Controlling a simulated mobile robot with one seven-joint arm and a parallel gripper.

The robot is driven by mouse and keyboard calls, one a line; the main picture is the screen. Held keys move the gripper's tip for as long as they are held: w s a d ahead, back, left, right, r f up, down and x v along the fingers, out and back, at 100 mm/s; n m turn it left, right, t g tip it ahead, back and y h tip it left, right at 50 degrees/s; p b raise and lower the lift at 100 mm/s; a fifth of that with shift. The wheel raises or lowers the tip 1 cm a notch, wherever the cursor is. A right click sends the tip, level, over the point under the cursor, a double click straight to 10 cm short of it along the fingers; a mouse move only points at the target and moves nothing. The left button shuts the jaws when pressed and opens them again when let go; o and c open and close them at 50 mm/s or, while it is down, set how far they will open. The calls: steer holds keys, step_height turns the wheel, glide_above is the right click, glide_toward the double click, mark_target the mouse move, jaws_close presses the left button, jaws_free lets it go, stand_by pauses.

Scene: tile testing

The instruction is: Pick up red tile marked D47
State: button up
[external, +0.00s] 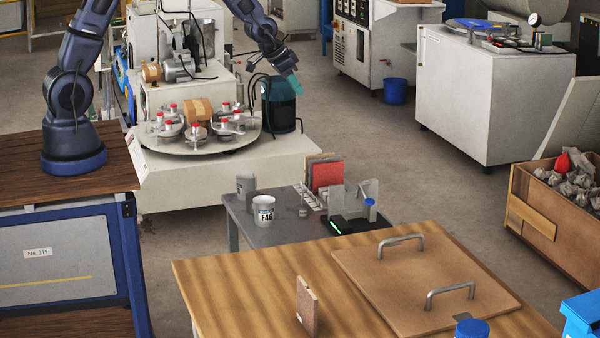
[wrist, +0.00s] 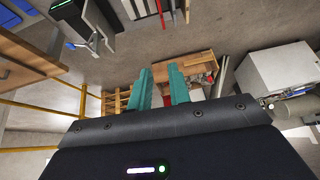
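A red tile (external: 328,176) stands upright in a white rack (external: 308,197) on the small grey table, with brownish tiles behind it. No marking can be read on it, so I cannot confirm D47. My gripper (external: 295,82) is raised at the top of the external view, behind and above the rack and well apart from it. In the wrist view my gripper (wrist: 160,69) shows two teal fingers with an empty gap between them. I cannot pick out the red tile with certainty in the wrist view.
A white cup (external: 264,211) and a grey container (external: 246,186) stand left of the rack. A device with a grey bracket (external: 354,200) stands close on its right. A speckled brown tile (external: 307,307) stands on the wooden table. A round turntable (external: 190,143) holds red-topped weights.

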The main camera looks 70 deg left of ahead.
glide_toward(331, 168)
steer(key=shift+t, duration=0.3)
steer(key=shift+a+x, duration=0.1)
steer(key=shift+x, duration=2.5)
steer(key=shift+a+x, duration=0.15)
steer(key=shift+x, duration=2.4)
steer(key=shift+s+f, duration=0.1)
steer(key=shift+s, duration=0.05)
jaws_close()
